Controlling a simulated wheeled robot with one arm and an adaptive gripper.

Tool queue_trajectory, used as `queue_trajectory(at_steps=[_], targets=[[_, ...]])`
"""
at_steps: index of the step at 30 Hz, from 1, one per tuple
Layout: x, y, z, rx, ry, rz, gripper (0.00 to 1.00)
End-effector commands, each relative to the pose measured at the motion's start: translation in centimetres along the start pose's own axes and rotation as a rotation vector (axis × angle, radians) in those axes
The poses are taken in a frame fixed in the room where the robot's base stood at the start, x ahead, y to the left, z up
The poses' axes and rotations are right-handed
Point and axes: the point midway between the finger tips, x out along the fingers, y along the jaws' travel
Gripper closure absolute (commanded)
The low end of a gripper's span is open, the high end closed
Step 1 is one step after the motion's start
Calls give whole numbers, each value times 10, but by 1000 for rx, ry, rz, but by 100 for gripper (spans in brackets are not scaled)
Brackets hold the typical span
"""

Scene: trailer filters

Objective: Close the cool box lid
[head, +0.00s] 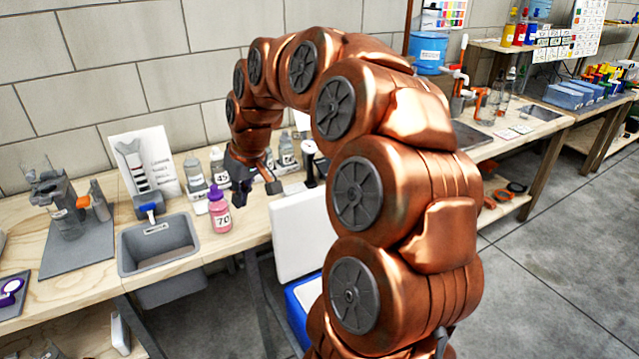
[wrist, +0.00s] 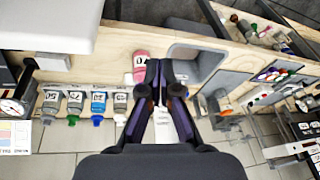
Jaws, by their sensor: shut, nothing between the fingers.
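The cool box (head: 298,312) stands on the floor in front of the bench, with a blue body largely hidden behind my arm. Its white lid (head: 300,238) is open and stands roughly upright, its right part covered by my arm. A white panel at the upper left of the wrist view (wrist: 45,25) looks like the same lid. My gripper (head: 241,188) is above the bench edge, left of the lid's top and apart from it. Its dark fingers are together and empty in the wrist view (wrist: 160,72).
A pink bottle (head: 220,214) with a purple cap stands on the bench close to my gripper. A grey sink (head: 160,250) is left of it. Several grey bottles (head: 194,175) and a printed card (head: 143,163) stand behind. Open floor lies at the right.

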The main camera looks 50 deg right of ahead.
Motion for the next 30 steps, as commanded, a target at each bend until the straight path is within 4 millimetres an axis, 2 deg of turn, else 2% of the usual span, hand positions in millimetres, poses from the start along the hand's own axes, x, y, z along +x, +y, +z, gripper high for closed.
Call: queue_trajectory(at_steps=[1,3,5,6,9,12,15,18,21,26,30], targets=[[5,26,-12,25,25,9,100],[7,61,-28,54,64,25,100],[8,94,-38,78,96,45,100],[10,117,-43,98,116,60,100],[12,173,-50,143,159,101,100],[14,222,-49,183,187,140,100],[14,259,-44,212,204,175,100],[15,282,-39,231,214,197,100],[14,293,-38,239,220,209,100],[26,298,-40,240,219,210,100],[47,302,-44,240,216,208,100]])
